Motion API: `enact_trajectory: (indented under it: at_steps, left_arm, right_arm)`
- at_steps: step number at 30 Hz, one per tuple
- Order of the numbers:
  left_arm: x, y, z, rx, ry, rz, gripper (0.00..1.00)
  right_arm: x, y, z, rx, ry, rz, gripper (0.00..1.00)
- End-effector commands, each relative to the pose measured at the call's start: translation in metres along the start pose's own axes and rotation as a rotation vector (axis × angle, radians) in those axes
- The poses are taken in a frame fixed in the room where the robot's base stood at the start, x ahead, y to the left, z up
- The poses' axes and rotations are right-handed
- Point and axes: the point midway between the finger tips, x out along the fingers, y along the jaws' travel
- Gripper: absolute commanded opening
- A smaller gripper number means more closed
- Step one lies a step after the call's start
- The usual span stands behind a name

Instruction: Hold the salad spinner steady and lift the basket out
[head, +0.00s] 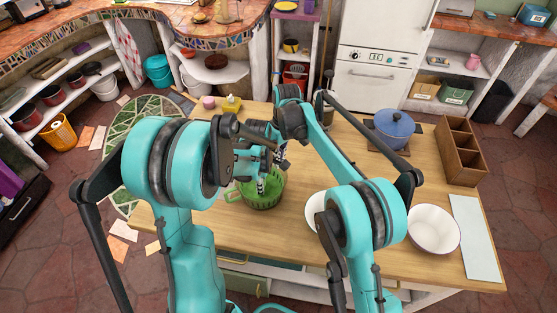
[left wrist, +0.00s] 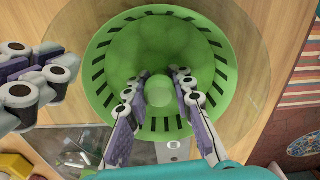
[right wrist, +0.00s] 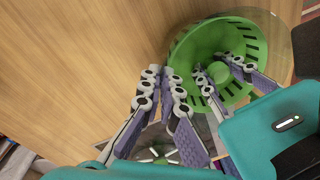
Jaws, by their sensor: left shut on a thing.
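The green slotted basket (left wrist: 160,45) of the salad spinner sits within the outline of a wider clear bowl (left wrist: 250,100). It also shows in the head view (head: 262,197) and the right wrist view (right wrist: 190,50). My left gripper (left wrist: 162,76) reaches into the basket and is shut on its round green central knob (left wrist: 158,92). My right gripper (right wrist: 162,76) is beside the basket, outside its rim; its fingertips are close together. I cannot tell whether they hold the clear bowl's rim. Whether the basket is raised is unclear.
A blue pot (head: 392,124), a wooden divided box (head: 460,150), a white bowl (head: 434,228) and a pale board (head: 474,238) stand on the right of the wooden counter. My arms hide part of the counter.

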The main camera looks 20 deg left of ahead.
Motion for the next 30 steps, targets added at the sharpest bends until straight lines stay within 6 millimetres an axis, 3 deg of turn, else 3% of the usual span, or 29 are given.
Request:
enact_trajectory:
  at_steps: [30]
  left_arm:
    - [-0.079,-0.002,-0.001,0.000,0.001,-0.004,0.00]
  right_arm:
    - [0.001,0.003,0.000,0.003,0.002,0.007,0.00]
